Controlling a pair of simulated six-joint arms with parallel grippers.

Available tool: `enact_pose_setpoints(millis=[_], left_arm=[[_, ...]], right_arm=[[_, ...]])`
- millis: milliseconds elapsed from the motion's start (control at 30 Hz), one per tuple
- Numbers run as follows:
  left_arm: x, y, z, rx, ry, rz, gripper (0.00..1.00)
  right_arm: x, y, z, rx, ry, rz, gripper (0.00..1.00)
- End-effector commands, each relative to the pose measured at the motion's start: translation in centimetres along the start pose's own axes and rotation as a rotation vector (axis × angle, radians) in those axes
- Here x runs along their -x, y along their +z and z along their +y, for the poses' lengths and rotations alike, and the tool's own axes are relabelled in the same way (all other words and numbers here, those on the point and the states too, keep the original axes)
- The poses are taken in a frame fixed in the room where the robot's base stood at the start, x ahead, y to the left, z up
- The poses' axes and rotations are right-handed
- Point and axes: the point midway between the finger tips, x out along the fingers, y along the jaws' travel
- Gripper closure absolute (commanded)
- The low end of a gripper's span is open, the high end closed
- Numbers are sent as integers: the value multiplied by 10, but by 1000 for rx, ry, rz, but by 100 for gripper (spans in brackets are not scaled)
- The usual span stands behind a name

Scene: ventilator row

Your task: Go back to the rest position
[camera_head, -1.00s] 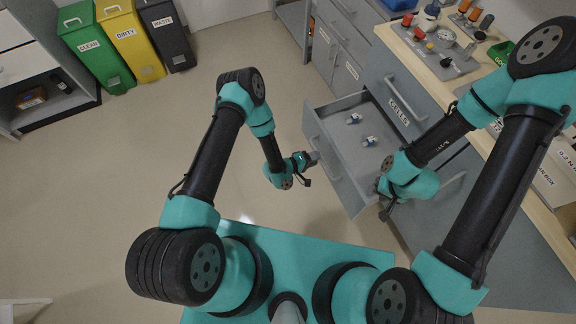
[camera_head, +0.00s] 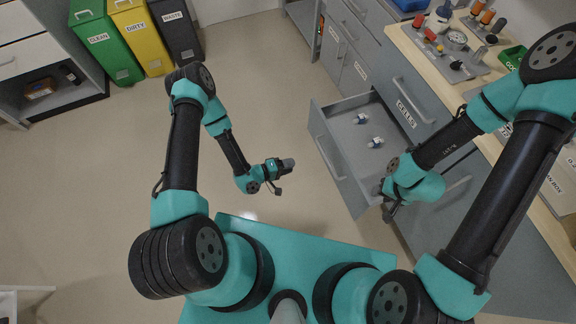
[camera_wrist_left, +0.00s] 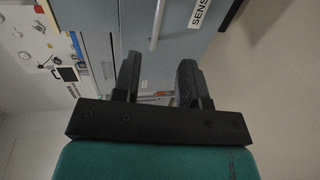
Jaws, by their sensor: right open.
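My left gripper (camera_head: 286,164) is over the open floor, left of the pulled-out drawer and apart from it. In the left wrist view its two dark fingers (camera_wrist_left: 158,80) stand apart with nothing between them. My right gripper (camera_head: 388,210) is at the front right corner of the open drawer (camera_head: 341,164). Its fingers are small in the head view and partly hidden by its own wrist; I cannot tell whether they touch the drawer.
Two small blue-and-white items (camera_head: 375,142) lie in the drawer. The workbench (camera_head: 440,72) above holds parts and tools. Green (camera_head: 105,42), yellow (camera_head: 141,40) and black (camera_head: 177,35) bins stand at the back left. The floor around my left arm is clear.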

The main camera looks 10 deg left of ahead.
Motion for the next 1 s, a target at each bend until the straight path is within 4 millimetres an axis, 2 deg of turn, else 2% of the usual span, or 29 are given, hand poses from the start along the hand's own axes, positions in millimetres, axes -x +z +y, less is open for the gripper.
enact_pose_setpoints(millis=[467, 633, 767, 867, 1000], left_arm=[[1, 0, 0, -1, -1, 0, 61], [4, -6, 2, -36, -50, -1, 61], [13, -17, 5, -115, -178, -10, 61], [27, -27, 10, -194, -321, -27, 61], [57, -36, 23, -289, -537, -76, 61]], right_arm=[[0, 0, 0, 0, 0, 0, 57], [0, 0, 0, 0, 0, 0, 57], [0, 0, 0, 0, 0, 0, 57], [0, 0, 0, 0, 0, 0, 57], [0, 0, 0, 0, 0, 0, 57]])
